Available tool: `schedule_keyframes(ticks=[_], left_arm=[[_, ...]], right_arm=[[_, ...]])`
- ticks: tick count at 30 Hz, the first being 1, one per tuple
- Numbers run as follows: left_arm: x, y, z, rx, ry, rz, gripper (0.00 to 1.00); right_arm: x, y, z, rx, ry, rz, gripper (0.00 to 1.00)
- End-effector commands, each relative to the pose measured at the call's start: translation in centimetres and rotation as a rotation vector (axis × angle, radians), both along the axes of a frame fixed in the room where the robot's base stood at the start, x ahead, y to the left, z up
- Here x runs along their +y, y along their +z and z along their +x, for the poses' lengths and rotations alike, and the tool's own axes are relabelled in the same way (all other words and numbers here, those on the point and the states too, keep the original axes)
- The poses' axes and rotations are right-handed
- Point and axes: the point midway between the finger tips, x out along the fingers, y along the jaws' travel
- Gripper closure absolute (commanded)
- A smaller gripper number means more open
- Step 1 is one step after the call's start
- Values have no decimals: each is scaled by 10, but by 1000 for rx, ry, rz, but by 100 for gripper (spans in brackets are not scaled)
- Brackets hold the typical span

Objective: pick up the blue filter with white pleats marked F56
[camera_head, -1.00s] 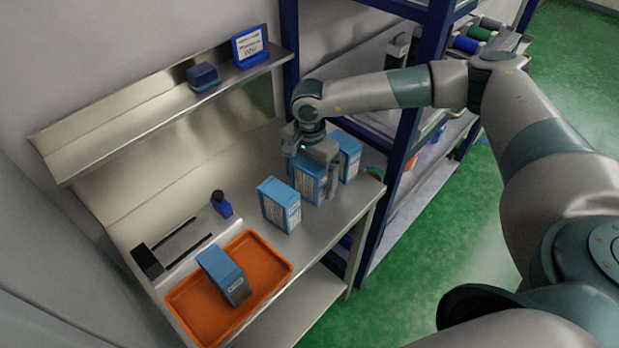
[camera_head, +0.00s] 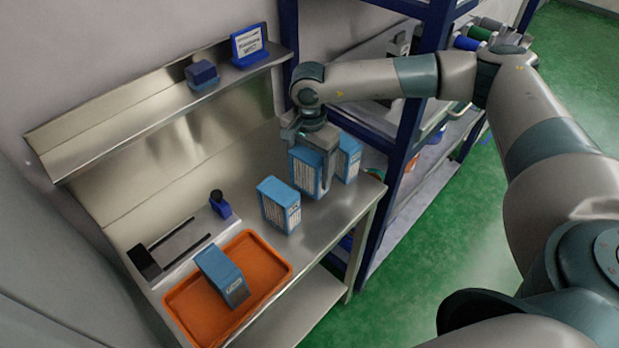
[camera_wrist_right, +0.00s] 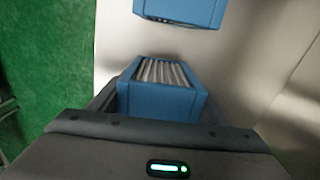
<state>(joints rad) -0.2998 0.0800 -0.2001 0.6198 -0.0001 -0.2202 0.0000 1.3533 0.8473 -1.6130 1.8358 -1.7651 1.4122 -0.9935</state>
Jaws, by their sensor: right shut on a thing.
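A blue filter (camera_head: 304,172) stands upright in the grip of my right gripper (camera_head: 316,160), in the middle of a row of similar filters. In the right wrist view this filter (camera_wrist_right: 158,98) has a blue case and pale pleats on top, with a dark finger on each side. Its underside is hidden in that view, and its marking cannot be read. Similar blue filters stand to its left (camera_head: 279,206) and right (camera_head: 348,158). Part of another blue filter (camera_wrist_right: 182,10) shows at the top of the wrist view. My left gripper is not in view.
The steel bench (camera_head: 318,240) also carries an orange tray (camera_head: 264,262) with a blue filter (camera_head: 222,276) in it, and a slotted fixture (camera_head: 150,262). A sign (camera_head: 249,46) and a blue block (camera_head: 202,75) sit on the wall shelf. A blue-framed rack (camera_head: 400,165) stands right.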

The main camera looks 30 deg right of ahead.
Motion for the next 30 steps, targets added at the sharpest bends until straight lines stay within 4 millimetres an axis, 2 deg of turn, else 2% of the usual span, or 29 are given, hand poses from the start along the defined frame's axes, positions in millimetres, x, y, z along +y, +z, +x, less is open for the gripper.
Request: schedule_keyframes(ticks=[3, 12, 18, 30], left_arm=[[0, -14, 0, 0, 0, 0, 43], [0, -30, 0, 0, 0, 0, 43], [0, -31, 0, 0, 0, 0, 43], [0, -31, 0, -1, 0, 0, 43]], right_arm=[[0, 18, 1, -5, 1, 1, 55], [1, 61, 1, -4, 1, 2, 55], [0, 70, 0, -1, 1, 0, 55], [1, 70, 0, -1, 1, 0, 55]])
